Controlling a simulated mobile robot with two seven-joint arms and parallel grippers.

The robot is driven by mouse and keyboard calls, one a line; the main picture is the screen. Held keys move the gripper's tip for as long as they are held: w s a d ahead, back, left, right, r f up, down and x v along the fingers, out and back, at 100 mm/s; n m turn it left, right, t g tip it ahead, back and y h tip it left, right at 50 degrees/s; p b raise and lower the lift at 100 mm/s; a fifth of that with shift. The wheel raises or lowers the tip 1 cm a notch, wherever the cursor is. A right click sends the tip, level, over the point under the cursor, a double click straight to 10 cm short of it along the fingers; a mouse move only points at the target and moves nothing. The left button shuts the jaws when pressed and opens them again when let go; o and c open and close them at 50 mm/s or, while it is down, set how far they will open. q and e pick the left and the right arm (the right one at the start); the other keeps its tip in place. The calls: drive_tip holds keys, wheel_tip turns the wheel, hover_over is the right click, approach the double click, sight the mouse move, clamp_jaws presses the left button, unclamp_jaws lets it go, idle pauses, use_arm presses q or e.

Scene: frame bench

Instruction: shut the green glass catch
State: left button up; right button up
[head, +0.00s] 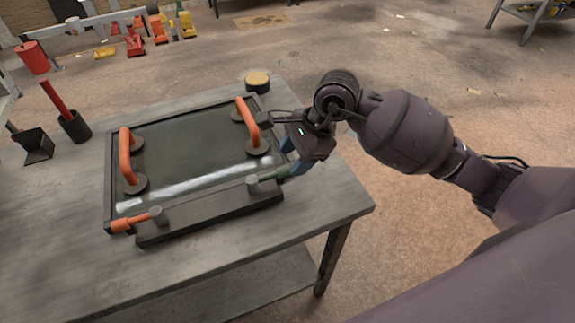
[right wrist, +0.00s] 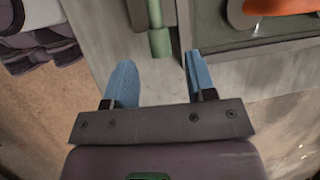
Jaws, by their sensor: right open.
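The green catch (head: 270,178) is a short green lever on a dark round pivot at the right end of the dark front bar (head: 205,215) of the frame. Its handle points right, out toward my right gripper. In the right wrist view the green handle (right wrist: 160,42) ends near the gap between the blue fingertips. My right gripper (head: 292,160) is open at the frame's right edge, with one finger to each side of the handle's line. I cannot tell whether it touches the handle. The dark glass panel (head: 190,150) lies in the frame. My left gripper is not in view.
An orange catch (head: 130,222) sits at the bar's left end. Two orange arched handles stand on the glass, the left one (head: 126,155) and the right one (head: 246,120). A round tin (head: 257,80) and a dark cup (head: 75,126) stand on the grey bench (head: 310,205). Its front right corner is clear.

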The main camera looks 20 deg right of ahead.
sight(287, 168)
drive_tip(key=shift+x, duration=1.85)
clamp_jaws()
